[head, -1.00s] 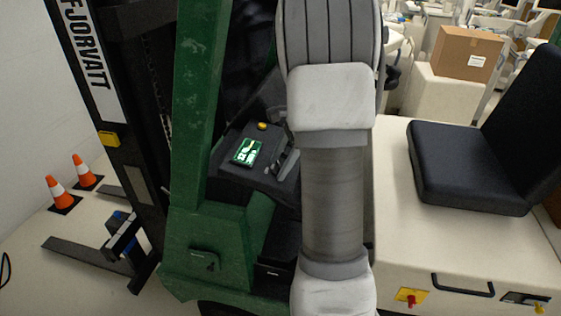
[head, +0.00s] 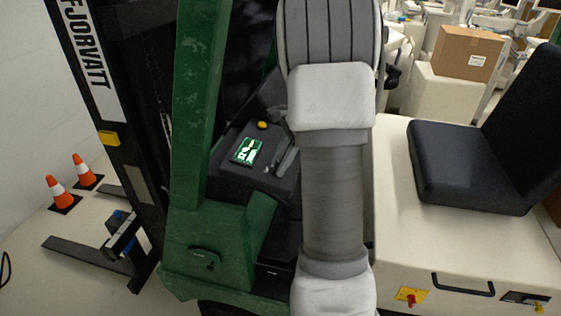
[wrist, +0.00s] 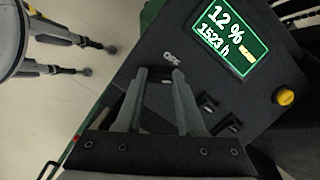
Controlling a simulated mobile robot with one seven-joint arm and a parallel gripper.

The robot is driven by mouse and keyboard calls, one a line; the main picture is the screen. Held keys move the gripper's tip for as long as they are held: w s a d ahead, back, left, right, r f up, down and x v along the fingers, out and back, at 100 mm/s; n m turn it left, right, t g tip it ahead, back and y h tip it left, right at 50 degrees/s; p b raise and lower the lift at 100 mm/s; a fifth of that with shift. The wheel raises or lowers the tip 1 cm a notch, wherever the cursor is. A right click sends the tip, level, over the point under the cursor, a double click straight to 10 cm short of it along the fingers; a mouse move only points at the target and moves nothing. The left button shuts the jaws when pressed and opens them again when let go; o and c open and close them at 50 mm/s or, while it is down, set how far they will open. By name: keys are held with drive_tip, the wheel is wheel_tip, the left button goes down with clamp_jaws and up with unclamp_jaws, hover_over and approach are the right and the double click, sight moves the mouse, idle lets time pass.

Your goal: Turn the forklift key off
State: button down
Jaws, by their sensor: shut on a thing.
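The forklift's dark console (head: 225,165) stands left of my arm in the head view. Its lit green display (head: 246,151) is on. In the wrist view the display (wrist: 231,37) reads 12 % and 1523 h, and an OFF label (wrist: 172,57) is printed beside my fingertips. My gripper (wrist: 161,76) is at the console surface by this label, its two fingers a little apart and shut on the key. The key itself is small and dark between the fingers, and its angle cannot be made out. In the head view my arm mostly hides the gripper.
Two black levers (wrist: 208,101) lie right of my fingers, and a yellow button (wrist: 285,97) sits near the display. The green mast post (head: 197,100) is left of the console. A black seat (head: 468,165) is at right.

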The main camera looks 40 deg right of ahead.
drive_tip(key=n+g, duration=0.1)
drive_tip(key=n, duration=0.4)
drive_tip(key=shift+w+n+b, duration=0.1)
drive_tip(key=shift+n+b, duration=0.2)
drive_tip(key=shift+b, duration=0.05)
drive_tip(key=n+g, duration=0.1)
drive_tip(key=n, duration=0.5)
drive_tip(key=shift+w+r+h+b, duration=0.1)
drive_tip(key=shift+h+b, duration=0.2)
drive_tip(key=shift+b, duration=0.05)
drive_tip(key=c, duration=0.5)
unclamp_jaws()
drive_tip(key=v, duration=1.7)
drive_tip(key=shift+w+r, duration=0.15)
drive_tip(key=shift+r, duration=0.05)
